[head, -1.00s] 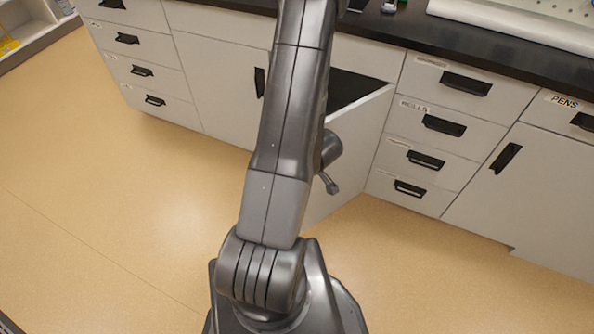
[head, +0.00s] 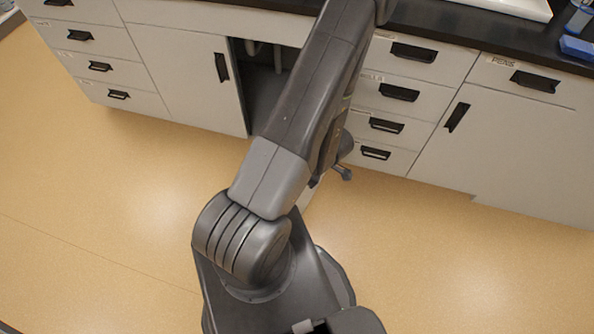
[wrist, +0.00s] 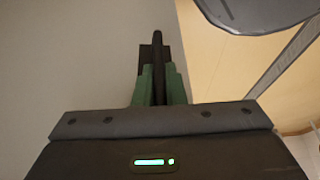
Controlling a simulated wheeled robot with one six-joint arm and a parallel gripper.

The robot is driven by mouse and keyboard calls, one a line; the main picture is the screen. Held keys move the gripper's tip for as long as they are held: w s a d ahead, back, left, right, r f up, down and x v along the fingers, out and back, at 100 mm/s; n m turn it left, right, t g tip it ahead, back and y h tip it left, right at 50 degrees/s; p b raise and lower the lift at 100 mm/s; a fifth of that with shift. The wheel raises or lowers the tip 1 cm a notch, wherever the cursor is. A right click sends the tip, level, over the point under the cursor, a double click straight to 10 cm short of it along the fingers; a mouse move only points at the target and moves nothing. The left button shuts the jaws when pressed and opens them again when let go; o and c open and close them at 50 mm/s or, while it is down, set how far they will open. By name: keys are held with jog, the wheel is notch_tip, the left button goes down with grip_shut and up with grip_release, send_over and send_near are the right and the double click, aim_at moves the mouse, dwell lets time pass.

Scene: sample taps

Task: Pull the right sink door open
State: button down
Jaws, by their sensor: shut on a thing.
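The right sink door stands wide open in the head view, with the cabinet's dark inside (head: 264,85) showing where it was. Most of the door is hidden behind my arm there. In the wrist view the right sink door (wrist: 70,60) is a plain grey-beige face filling the left side. Its dark handle (wrist: 145,58) stands upright at the centre. My gripper (wrist: 161,80), with green fingers, is shut on this handle. The head view does not show the fingers, as my arm hides them.
The left sink door (head: 178,75) is closed, left of the opening. A drawer stack (head: 392,115) and a closed cabinet door (head: 500,140) stand to the right. The black counter (head: 490,38) runs above. The tan floor (head: 110,200) is clear.

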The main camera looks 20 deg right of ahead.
jog(key=shift+w+d, duration=0.1)
jog(key=c, duration=1.8)
grip_release()
jog(key=shift+r, duration=0.1)
jog(key=p+v, duration=1)
jog(key=v, duration=0.3)
jog(key=shift+d+r, duration=0.15)
jog(key=shift+r, duration=0.15)
jog(key=shift+f, duration=0.1)
jog(key=b+x, duration=0.5)
jog(key=x, duration=0.1)
jog(key=b+x, duration=0.5)
jog(key=x, duration=0.2)
jog(key=shift+a+f, duration=0.25)
jog(key=shift+f, duration=0.05)
jog(key=shift+s, duration=0.2)
